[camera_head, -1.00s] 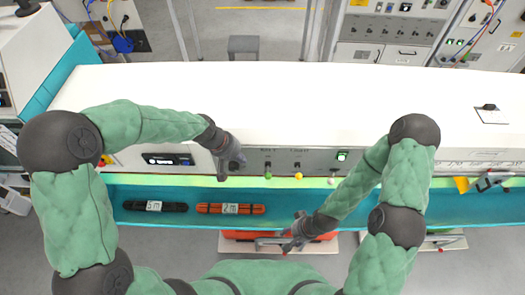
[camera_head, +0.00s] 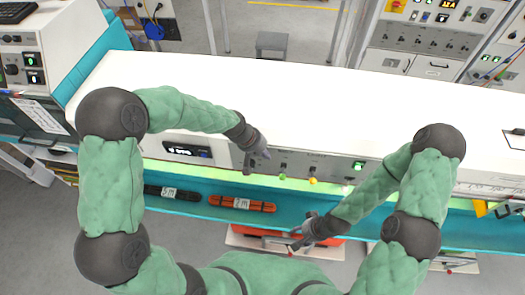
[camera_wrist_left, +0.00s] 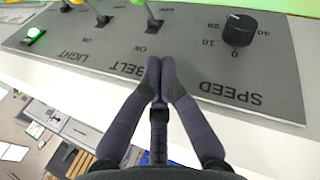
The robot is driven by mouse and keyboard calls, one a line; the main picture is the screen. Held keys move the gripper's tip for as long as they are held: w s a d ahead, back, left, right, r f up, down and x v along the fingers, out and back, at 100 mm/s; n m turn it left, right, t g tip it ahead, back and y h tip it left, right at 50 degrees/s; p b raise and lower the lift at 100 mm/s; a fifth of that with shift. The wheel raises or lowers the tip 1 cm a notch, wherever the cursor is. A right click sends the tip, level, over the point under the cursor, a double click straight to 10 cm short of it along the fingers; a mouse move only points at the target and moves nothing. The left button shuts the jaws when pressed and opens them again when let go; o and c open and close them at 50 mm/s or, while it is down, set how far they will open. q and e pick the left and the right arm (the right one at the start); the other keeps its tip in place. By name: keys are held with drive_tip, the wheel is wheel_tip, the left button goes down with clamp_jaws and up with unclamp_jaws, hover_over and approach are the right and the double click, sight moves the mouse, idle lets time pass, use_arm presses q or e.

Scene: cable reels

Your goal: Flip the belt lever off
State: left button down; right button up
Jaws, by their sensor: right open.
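The belt lever, with a green knob (camera_head: 283,176), stands on the grey control panel (camera_head: 232,158); in the left wrist view its stem (camera_wrist_left: 152,16) rises behind the upside-down BELT label. Its exact tilt is hard to tell. My left gripper (camera_head: 250,166) is just left of it in the head view. In the left wrist view its fingertips (camera_wrist_left: 160,64) are together, empty, over the panel edge between the BELT and SPEED labels, apart from the lever. My right gripper (camera_head: 298,238) is open and empty, low in front of the blue belt channel.
The light lever with a yellow knob (camera_head: 313,181) stands right of the green one. A black speed dial (camera_wrist_left: 238,30) and a lit green button (camera_wrist_left: 35,34) flank the levers. An orange reel (camera_head: 241,204) and a black reel (camera_head: 172,193) lie in the blue channel.

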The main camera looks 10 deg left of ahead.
sight(283, 173)
use_arm(q)
drive_tip(key=s+d+f, duration=0.1)
drive_tip(key=d+f, duration=0.3)
drive_tip(key=f, duration=0.3)
drive_tip(key=shift+p, duration=0.4)
